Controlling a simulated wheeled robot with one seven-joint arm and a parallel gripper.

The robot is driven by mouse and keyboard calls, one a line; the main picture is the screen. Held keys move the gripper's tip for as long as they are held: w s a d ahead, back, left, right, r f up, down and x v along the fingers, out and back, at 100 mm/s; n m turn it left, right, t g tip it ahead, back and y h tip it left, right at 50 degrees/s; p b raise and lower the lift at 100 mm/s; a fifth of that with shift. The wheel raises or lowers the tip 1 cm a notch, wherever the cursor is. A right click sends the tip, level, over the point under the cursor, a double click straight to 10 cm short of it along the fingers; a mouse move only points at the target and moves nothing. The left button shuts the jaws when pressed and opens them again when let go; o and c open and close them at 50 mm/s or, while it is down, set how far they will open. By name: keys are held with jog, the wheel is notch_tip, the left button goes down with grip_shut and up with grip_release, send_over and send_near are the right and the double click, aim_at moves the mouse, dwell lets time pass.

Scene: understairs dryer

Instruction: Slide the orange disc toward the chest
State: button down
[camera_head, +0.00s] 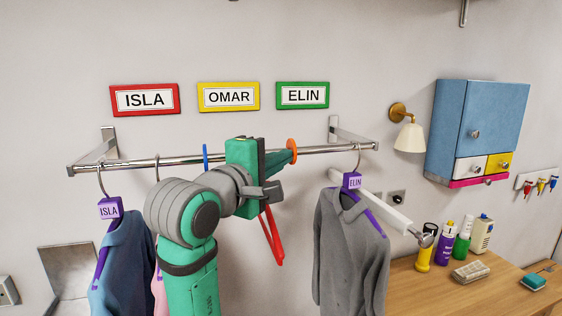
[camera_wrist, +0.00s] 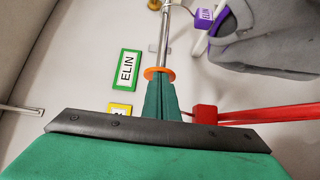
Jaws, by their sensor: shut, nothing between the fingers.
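The orange disc (camera_head: 292,145) sits around the metal rail, between the middle and the ELIN hanger. It also shows in the wrist view (camera_wrist: 158,71), just beyond my fingertips. My gripper (camera_head: 287,157) is shut and empty along the rail, on the left side of the disc. Its green fingers, also in the wrist view (camera_wrist: 159,92), end against or very close to the disc; I cannot tell if they touch. The blue wall chest (camera_head: 478,122), with white, yellow and pink drawers, hangs to the right, beyond the rail's right end.
The rail (camera_head: 345,148) carries a blue disc (camera_head: 205,157), a red hanger (camera_head: 273,238) below my gripper, and the ELIN hanger (camera_head: 353,181) with a grey garment (camera_head: 345,250). The ISLA hanger (camera_head: 110,208) is at left. A wooden counter (camera_head: 425,285) holds bottles.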

jog(key=shift+w+d, duration=0.2)
jog(key=shift+d, duration=0.45)
jog(key=shift+w+d, duration=0.2)
jog(key=shift+d, duration=0.5)
jog(key=shift+w+d, duration=0.2)
jog(key=shift+d, duration=0.55)
